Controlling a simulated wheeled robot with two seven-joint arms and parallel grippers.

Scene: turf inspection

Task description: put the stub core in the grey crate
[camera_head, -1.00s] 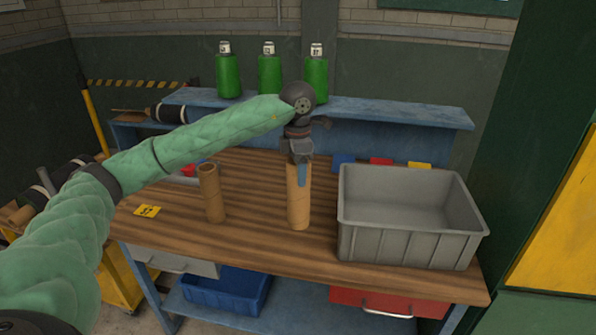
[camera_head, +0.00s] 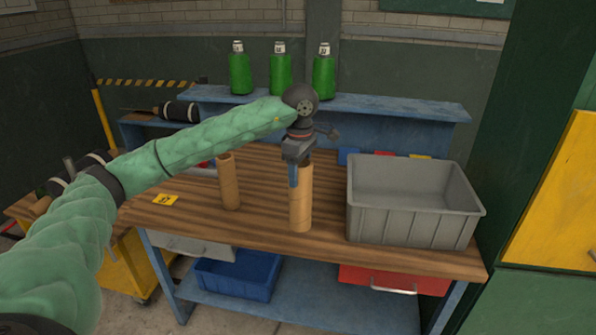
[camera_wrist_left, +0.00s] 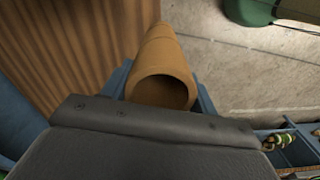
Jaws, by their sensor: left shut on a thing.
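The stub core (camera_head: 301,207), a plain brown cardboard tube, hangs upright below my left gripper (camera_head: 297,172). The gripper's blue fingers are shut on its upper part. Whether its lower end clears the bench top cannot be told. In the left wrist view the core's open round end (camera_wrist_left: 163,92) shows between the fingers. The grey crate (camera_head: 412,228) stands on the bench just right of the held core, open and empty as far as I see. My right gripper is not in view.
A similar brown tube (camera_head: 230,184) stands on the wooden bench (camera_head: 265,232) to the left, near a yellow tag (camera_head: 165,200). Green bottles (camera_head: 281,75) line the blue shelf (camera_head: 400,107) behind. Small coloured blocks lie behind the crate. A blue bin (camera_head: 237,274) sits below.

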